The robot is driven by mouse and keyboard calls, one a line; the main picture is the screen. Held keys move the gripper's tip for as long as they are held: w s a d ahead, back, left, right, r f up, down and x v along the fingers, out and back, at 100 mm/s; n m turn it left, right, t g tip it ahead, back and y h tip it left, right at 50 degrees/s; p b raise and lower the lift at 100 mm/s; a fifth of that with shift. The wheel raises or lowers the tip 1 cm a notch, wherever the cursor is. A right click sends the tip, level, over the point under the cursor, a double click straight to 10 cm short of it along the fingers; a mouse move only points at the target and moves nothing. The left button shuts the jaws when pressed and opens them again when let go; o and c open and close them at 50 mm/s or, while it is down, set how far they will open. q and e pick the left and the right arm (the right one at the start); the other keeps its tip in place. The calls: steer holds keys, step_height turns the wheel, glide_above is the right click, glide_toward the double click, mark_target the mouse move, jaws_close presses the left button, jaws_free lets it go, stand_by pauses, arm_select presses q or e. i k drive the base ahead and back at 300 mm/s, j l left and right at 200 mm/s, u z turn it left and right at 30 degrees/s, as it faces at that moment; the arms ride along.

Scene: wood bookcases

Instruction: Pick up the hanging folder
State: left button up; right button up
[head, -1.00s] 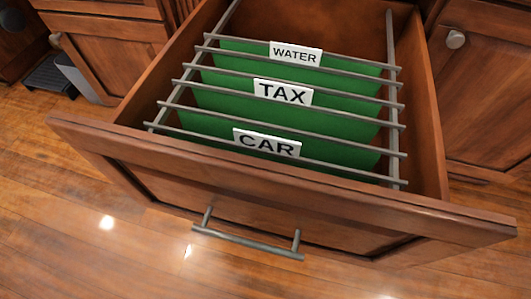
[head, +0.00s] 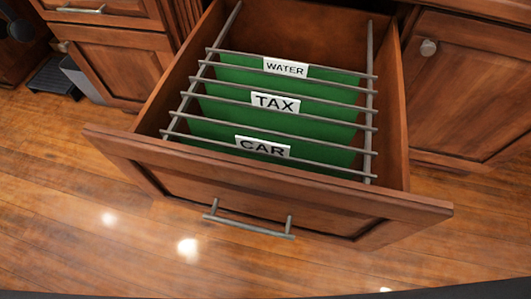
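Three green hanging folders hang in an open wooden drawer (head: 270,203) in the head view. The rear folder has a white WATER tab (head: 286,67), the middle one a TAX tab (head: 275,103), the front one a CAR tab (head: 262,147). Their metal rods rest across two side rails, the right rail (head: 368,100) and the left rail (head: 190,88). The folders' lower parts are hidden in the drawer. Neither of my grippers is in view.
The drawer front has a metal bar handle (head: 248,226). Closed wooden cabinets stand at the right (head: 470,90) and left (head: 125,65). A dark step-like object (head: 55,77) is at the far left. The wooden floor (head: 110,235) in front is clear.

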mark_target(326, 158)
steer(key=i+j, duration=0.1)
steer(key=j, duration=0.3)
steer(key=i+j, duration=0.15)
steer(key=j, duration=0.2)
steer(key=i+j, duration=0.1)
steer(key=j, duration=0.3)
steer(key=i+j+z, duration=0.1)
steer(key=j, duration=0.25)
steer(key=i+j, duration=0.1)
steer(key=j, duration=0.3)
steer(key=z, duration=1.05)
steer(key=l+z, duration=0.15)
steer(key=j+u, duration=0.15)
